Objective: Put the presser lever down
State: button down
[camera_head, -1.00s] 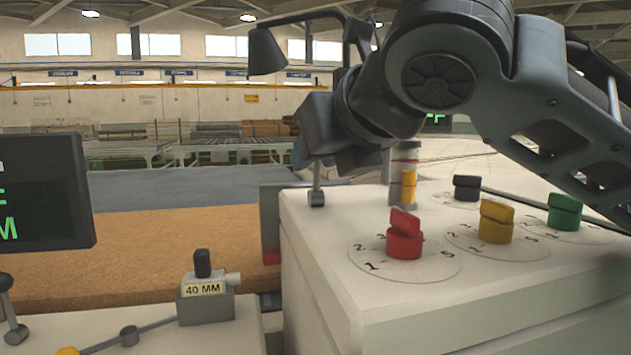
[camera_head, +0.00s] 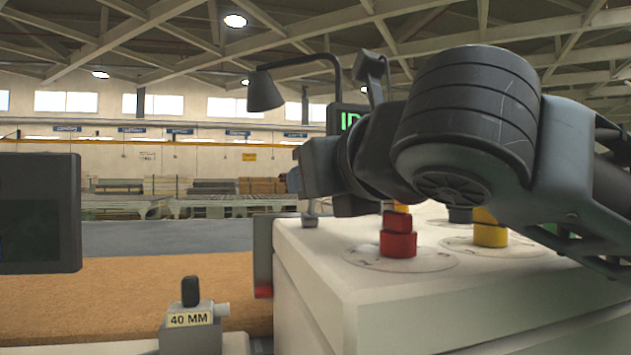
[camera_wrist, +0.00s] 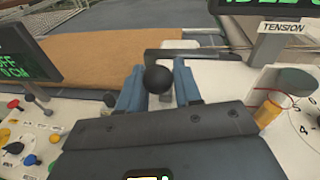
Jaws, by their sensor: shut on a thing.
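The presser lever shows in the wrist view as a black ball knob (camera_wrist: 157,80) between the blue fingers of my gripper (camera_wrist: 158,88). The gripper is shut on this knob. A grey bar (camera_wrist: 200,54) runs just beyond the knob; I cannot tell how it joins the lever. In the head view my gripper (camera_head: 298,181) is at the left edge of the white cabinet, above a short grey post (camera_head: 310,218). The knob and most of the lever are hidden there by the gripper and arm.
Red (camera_head: 398,244) and yellow (camera_head: 490,235) dials stand on the white cabinet (camera_head: 330,262), close under my arm. A 40 MM block (camera_head: 190,328) is at the front left. A brown mat (camera_head: 130,290) lies left of the cabinet. A dark screen (camera_head: 38,212) stands at far left.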

jog(key=shift+f, duration=0.1)
jog(key=c, duration=0.9)
grip_release()
jog(key=shift+o, duration=0.2)
jog(key=r, duration=0.1)
jog(key=r+p, duration=0.1)
jog(key=r, duration=0.2)
jog(key=shift+d+r, duration=0.35)
jog(key=shift+r, duration=0.05)
jog(key=s+d+r+p, duration=0.2)
jog(key=d+r, duration=0.4)
jog(key=d, duration=0.4)
jog(key=shift+v, duration=0.75)
jog(key=shift+r, duration=0.1)
